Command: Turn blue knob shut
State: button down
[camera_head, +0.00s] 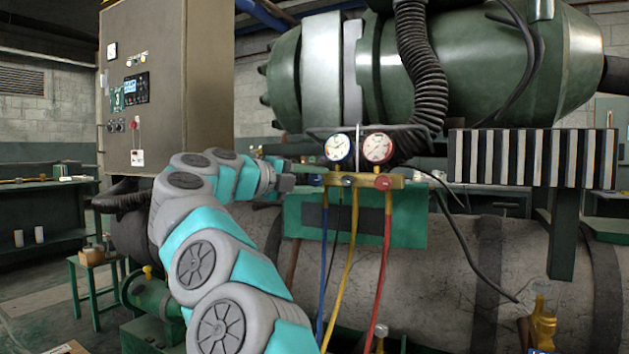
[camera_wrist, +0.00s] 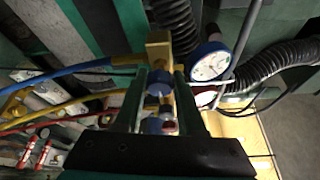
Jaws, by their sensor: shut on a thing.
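The brass manifold (camera_head: 363,181) hangs at mid-height, with a blue-rimmed gauge (camera_head: 338,147) and a red-rimmed gauge (camera_head: 377,148) above it. My gripper (camera_head: 312,174) reaches in from the left to the manifold's left end. In the wrist view the two fingers of my gripper (camera_wrist: 162,82) stand either side of the blue knob (camera_wrist: 158,88) and are shut on it. The manifold (camera_wrist: 160,50) shows past the fingertips. In the head view my fingers largely hide this knob. A red knob (camera_head: 383,183) and a small blue part (camera_head: 348,181) sit farther right on the manifold.
Blue (camera_head: 324,260), yellow (camera_head: 346,265) and red (camera_head: 384,265) hoses hang below the manifold. A black corrugated hose (camera_head: 420,65) passes above right. A large grey cylinder (camera_head: 440,270) lies behind. A control cabinet (camera_head: 150,90) stands at the left.

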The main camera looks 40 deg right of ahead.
dwell(0.4)
jog(key=c, duration=0.5)
grip_release()
jog(key=a, duration=0.7)
jog(key=shift+a+r, duration=0.3)
jog(key=shift+a, duration=0.1)
